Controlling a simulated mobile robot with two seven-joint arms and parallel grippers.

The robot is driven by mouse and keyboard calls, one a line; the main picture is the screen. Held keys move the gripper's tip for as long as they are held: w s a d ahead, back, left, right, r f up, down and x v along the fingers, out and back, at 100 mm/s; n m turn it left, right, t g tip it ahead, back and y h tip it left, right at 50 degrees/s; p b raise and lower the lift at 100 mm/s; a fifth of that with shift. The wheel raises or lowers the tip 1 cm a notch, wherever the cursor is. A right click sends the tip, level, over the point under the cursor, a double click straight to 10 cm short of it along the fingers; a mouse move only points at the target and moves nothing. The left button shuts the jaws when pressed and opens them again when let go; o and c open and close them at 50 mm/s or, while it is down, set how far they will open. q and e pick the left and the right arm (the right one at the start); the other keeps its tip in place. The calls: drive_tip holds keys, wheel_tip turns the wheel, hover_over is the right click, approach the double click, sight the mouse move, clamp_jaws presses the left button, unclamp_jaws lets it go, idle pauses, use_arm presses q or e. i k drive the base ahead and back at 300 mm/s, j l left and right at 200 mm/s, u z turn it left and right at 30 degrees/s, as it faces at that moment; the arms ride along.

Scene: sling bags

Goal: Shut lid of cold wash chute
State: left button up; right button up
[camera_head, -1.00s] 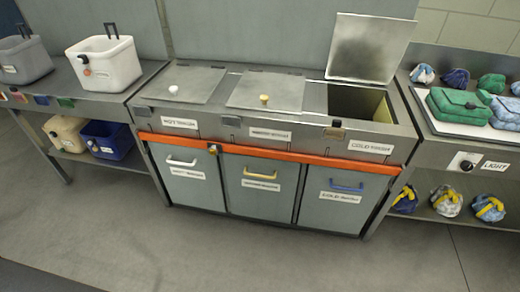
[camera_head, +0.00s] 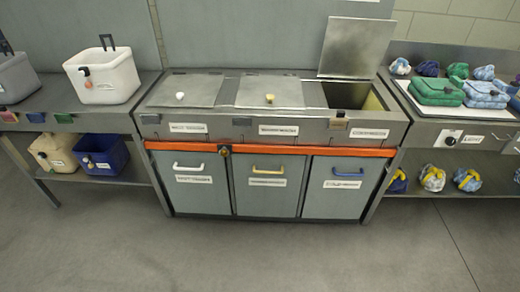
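The cold wash chute (camera_head: 347,96) is the right one of three chutes in the steel counter. Its opening is uncovered and dark inside. Its square metal lid (camera_head: 356,47) stands raised at the back edge, close to upright. A label (camera_head: 369,133) on the front rail below it and a blue-handled door (camera_head: 343,184) mark this chute; the small text is blurred. The left chute lid (camera_head: 184,91) with a white knob and the middle chute lid (camera_head: 270,92) with a yellow knob lie flat and closed. Neither of my grippers shows in the view.
An orange bar (camera_head: 262,149) runs across the counter front. A left shelf holds a white bin (camera_head: 104,76) and a blue bin (camera_head: 101,154). On the right, a tray (camera_head: 418,109) carries green and blue bags. The floor in front is clear.

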sight(353, 48)
drive_tip(key=i+l+u, duration=0.15)
drive_tip(key=l, duration=0.6)
drive_tip(key=i+l+u, duration=0.15)
drive_tip(key=l, duration=0.6)
drive_tip(key=l+u, duration=0.15)
drive_tip(key=l, duration=0.55)
